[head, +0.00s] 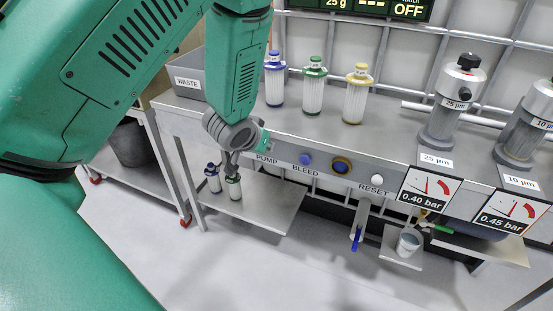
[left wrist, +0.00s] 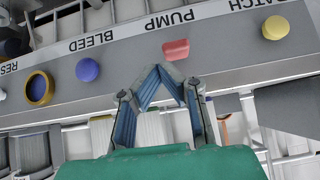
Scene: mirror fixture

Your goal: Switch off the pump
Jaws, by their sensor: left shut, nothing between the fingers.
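The red pump switch (left wrist: 176,50) shows in the left wrist view on the grey panel front, beside the PUMP label (left wrist: 171,19). In the head view the PUMP label (head: 267,159) shows, but I cannot make out the switch there; my gripper and wrist are in front of that area. My left gripper (head: 232,168) is shut and empty at the panel's front edge. In the left wrist view its fingertips (left wrist: 158,72) meet just below the switch in the picture, with a gap visible; contact is not seen. My right gripper is not in view.
A blue BLEED button (head: 305,159), a yellow-ringed knob (head: 341,166) and a white RESET button (head: 377,181) line the panel. A yellow button (left wrist: 276,27) sits on the switch's other side. Capped cartridges (head: 313,90) stand on the bench; a lower shelf (head: 265,205) holds others.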

